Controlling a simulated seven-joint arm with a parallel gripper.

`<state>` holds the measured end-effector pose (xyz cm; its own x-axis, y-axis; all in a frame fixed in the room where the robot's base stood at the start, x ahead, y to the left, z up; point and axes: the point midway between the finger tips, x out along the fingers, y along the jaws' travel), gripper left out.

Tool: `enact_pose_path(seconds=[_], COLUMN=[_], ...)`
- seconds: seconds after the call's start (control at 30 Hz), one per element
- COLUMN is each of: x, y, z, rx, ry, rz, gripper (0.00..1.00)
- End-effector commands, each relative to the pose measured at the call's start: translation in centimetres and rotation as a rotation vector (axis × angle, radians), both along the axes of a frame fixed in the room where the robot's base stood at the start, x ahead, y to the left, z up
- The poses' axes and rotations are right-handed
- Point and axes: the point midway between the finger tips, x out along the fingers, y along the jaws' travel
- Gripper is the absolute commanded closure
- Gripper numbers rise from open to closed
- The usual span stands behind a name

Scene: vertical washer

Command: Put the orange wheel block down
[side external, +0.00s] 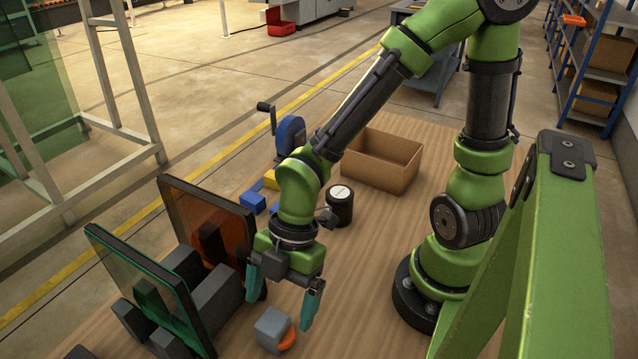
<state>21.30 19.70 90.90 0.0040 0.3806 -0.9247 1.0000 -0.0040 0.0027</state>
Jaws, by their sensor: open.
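The orange wheel block sits low on the wooden table: a grey block (270,325) with an orange round part (288,340) at its lower right side. It appears to rest on the table top. My gripper (281,305) points down just above and behind the block in the picture. Its two teal fingers are spread wide, one to the left and one to the right of the block. I cannot tell whether the right finger touches it.
Left of my gripper stand a dark-framed orange panel (222,225) and a green panel (150,280), with dark grey blocks between them. Behind are a black cylinder (340,208), a cardboard box (381,160), a blue crank wheel (290,135) and blue and yellow blocks (254,202).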

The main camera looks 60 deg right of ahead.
Motion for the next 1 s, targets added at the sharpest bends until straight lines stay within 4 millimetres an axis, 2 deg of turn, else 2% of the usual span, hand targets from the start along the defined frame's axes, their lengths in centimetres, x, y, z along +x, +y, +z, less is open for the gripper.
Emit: enact_pose_path(seconds=[0.37, 0.8, 1.0], x=[0.0, -0.1, -0.1], y=[-1.2, -1.7, -2.0], z=[1.7, 4.7, 5.2], rx=[-0.020, 0.004, 0.004], ry=[0.009, 0.002, 0.003], rz=[-0.003, 0.005, 0.003], gripper=[0.07, 0.07, 0.07])
